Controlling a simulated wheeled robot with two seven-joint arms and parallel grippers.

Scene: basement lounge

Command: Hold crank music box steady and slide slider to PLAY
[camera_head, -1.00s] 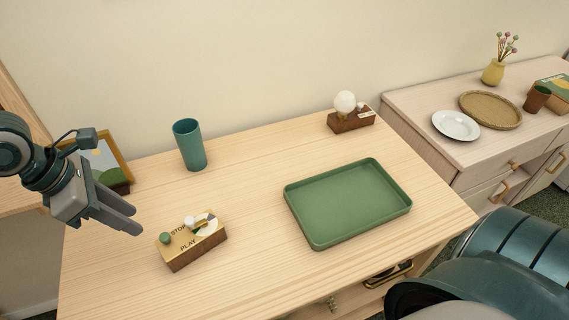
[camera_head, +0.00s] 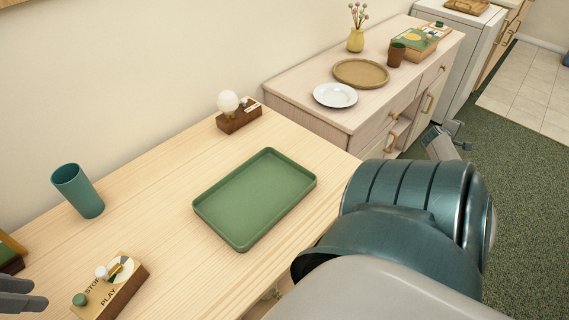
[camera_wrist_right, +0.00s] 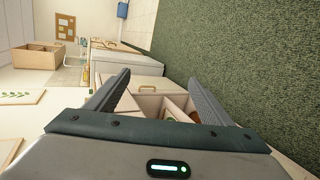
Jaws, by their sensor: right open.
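The crank music box (camera_head: 124,292) is a wooden block with a yellow top marked STOP and PLAY, at the lower left of the table. Its top carries a white knob (camera_head: 101,272), a green knob (camera_head: 79,299) and a pale disc. I cannot tell which knob is the slider. My left gripper (camera_head: 38,294) is cut off by the left edge, left of the box and apart from it; its jaw opening is unclear. My right gripper (camera_head: 445,140) is far from the box, beyond the table's right side. It is open and empty in the right wrist view (camera_wrist_right: 158,82).
A green tray (camera_head: 211,219) lies mid-table, right of the box. A teal cup (camera_head: 78,191) and a globe lamp on a wooden base (camera_head: 239,119) stand behind. A sideboard (camera_head: 300,105) holds a plate (camera_head: 335,95) and woven tray (camera_head: 361,73). Bare tabletop separates box and tray.

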